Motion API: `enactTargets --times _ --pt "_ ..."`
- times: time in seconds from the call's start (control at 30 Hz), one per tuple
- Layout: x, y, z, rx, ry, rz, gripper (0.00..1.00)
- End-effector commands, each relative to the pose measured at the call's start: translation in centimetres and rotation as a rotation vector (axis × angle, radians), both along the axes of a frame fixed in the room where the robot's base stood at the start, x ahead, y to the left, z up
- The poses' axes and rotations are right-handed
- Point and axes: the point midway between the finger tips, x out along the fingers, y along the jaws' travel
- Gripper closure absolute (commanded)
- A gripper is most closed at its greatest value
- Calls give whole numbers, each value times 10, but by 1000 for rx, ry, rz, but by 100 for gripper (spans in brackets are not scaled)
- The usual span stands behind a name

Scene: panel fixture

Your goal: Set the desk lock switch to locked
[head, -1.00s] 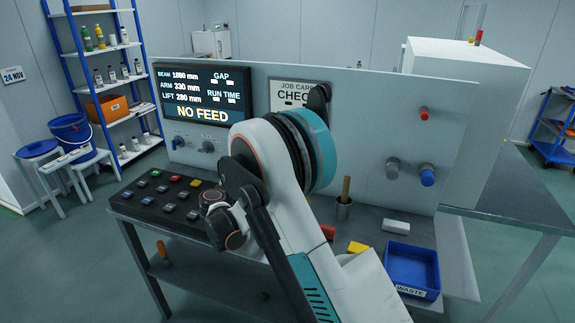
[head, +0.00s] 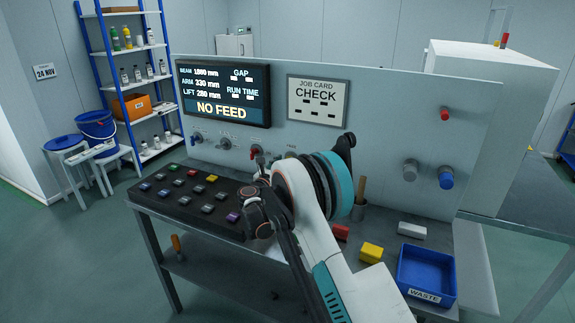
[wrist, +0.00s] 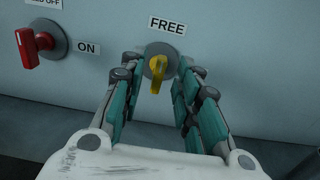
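A yellow rotary knob (wrist: 157,68) on a grey round base sits on the pale panel under a label reading FREE, in the wrist view. Its handle points down, slightly left. My gripper (wrist: 160,62) is open, with a teal-padded finger on each side of the knob. I cannot tell whether either finger touches it. No label reading locked is visible. In the head view my arm hides the knob and most of the gripper.
A red switch (wrist: 32,48) with an ON label is left of the knob. The head view shows a button box (head: 190,198), a NO FEED screen (head: 222,92), a job card (head: 317,100) and a blue waste tray (head: 428,294). Red and yellow blocks (head: 371,253) lie on the desk.

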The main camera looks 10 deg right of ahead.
Motion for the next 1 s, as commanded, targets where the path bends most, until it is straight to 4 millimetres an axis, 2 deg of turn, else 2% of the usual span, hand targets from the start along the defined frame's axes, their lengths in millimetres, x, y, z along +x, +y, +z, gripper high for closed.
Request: enactTargets --times 0.1,0.3,0.63,0.67,0.77,0.8,1.0 --pt "15 -12 -2 0 0 -1 70" --pt "29 -21 -1 0 0 0 70" --pt "31 -23 1 1 -1 0 70" --pt "31 -23 1 1 -1 0 75" --pt "31 -23 1 1 -1 0 97" --pt "31 -23 0 1 -1 0 100" --pt "31 -23 0 2 -1 0 100"
